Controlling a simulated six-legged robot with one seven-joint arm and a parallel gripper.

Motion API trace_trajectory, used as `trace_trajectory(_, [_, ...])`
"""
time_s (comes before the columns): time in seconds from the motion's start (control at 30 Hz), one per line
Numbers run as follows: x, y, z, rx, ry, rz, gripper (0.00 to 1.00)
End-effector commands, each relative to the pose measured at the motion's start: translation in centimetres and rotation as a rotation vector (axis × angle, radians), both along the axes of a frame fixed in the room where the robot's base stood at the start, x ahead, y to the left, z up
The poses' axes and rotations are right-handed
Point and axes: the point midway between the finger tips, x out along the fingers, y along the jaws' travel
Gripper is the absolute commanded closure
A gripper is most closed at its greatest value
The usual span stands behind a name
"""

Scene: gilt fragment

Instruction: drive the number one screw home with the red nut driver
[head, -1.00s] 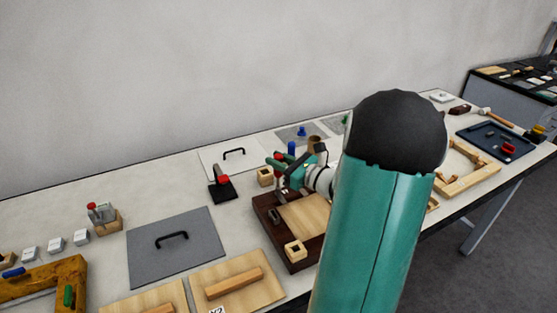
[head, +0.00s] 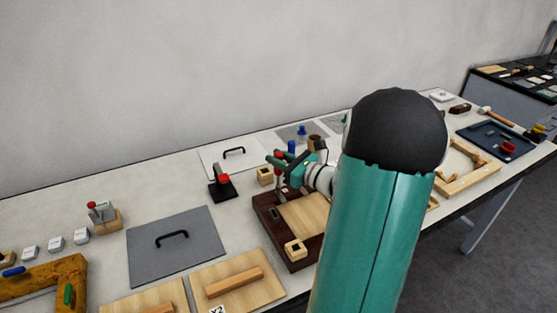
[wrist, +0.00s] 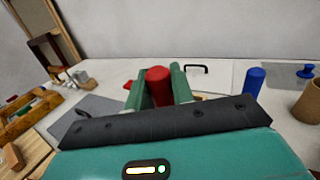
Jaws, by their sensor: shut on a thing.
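My gripper (wrist: 160,90) is shut on the red nut driver (wrist: 158,86), with a green finger on either side of its red handle. In the head view the red handle (head: 279,155) shows between the fingers, over the back left of a dark brown wooden base (head: 262,208) with a pale wood panel (head: 303,214). The driver stands roughly upright, with its shaft pointing down at the base. I cannot make out the number one screw or whether the driver's tip touches it.
A blue-handled tool (head: 291,147) stands behind the gripper, near a brown cup (head: 314,142). A grey plate with a handle (head: 174,246) lies at front left. My arm hides part of the bench.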

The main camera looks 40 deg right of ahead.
Motion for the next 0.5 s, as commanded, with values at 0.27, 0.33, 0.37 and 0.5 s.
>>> trace_trajectory(0.27, [0.0, 0.0, 1.7, -0.002, -0.002, 0.0, 1.0])
trace_trajectory(0.33, [0.0, 0.0, 2.0, -0.002, -0.002, 0.0, 1.0])
trace_trajectory(0.37, [0.0, 0.0, 2.2, -0.003, -0.003, 0.0, 1.0])
trace_trajectory(0.5, [0.0, 0.0, 3.0, -0.002, -0.002, 0.0, 1.0])
